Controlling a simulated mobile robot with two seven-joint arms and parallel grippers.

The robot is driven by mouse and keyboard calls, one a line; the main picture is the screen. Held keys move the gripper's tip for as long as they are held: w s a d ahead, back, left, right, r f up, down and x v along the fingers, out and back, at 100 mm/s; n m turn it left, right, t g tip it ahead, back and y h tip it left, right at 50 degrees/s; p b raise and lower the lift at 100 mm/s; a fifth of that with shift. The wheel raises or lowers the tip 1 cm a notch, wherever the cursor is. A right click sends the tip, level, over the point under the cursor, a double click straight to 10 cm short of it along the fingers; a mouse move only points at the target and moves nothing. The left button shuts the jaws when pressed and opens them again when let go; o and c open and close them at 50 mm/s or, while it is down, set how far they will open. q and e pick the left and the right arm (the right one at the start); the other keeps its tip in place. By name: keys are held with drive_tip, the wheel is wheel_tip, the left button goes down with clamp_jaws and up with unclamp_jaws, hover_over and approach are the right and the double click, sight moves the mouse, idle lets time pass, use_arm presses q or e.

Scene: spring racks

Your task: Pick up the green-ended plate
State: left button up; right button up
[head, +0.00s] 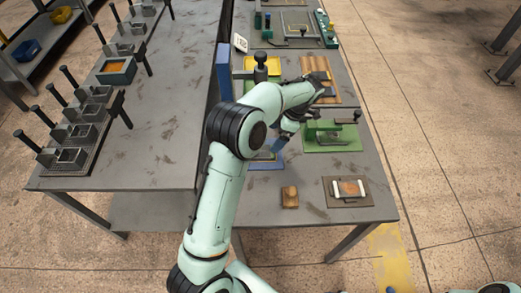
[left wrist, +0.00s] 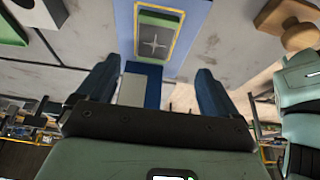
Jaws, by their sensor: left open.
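A grey plate (left wrist: 155,45) with a pale cross mark, a green end and yellowish side edges lies on a blue base (left wrist: 125,30) in the left wrist view. In the head view, the blue base (head: 279,143) and a strip of green show beside my arm, which hides most of them. My left gripper (left wrist: 155,78) is open. Its two dark blue fingers stand apart on either side of the blue base's near part in the picture, with the plate beyond the fingertips. I see nothing held between them.
A green fixture (head: 330,137) stands right of my left gripper. A wooden block (head: 290,196) and a dark board with white bars (head: 347,190) lie near the table's front edge. A blue upright panel (head: 223,70) stands farther back. Bare table lies around the block.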

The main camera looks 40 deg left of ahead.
sight(270, 153)
use_arm(q)
drive_tip(key=x, duration=0.4)
drive_tip(key=shift+s+f, duration=0.1)
drive_tip(key=shift+w+a+p+x, duration=0.1)
drive_tip(key=shift+w+x, duration=0.1)
drive_tip(key=shift+x, duration=0.7)
drive_tip(key=shift+w+a+p+x, duration=0.1)
drive_tip(key=shift+w+p+x, duration=0.1)
drive_tip(key=shift+x, duration=0.75)
drive_tip(key=shift+w+p+x, duration=0.1)
drive_tip(key=shift+w+x, duration=0.1)
drive_tip(key=shift+x, duration=0.7)
drive_tip(key=shift+s, duration=0.15)
use_arm(e)
drive_tip(key=shift+w+r, duration=0.3)
drive_tip(key=shift+w, duration=0.05)
use_arm(q)
clamp_jaws()
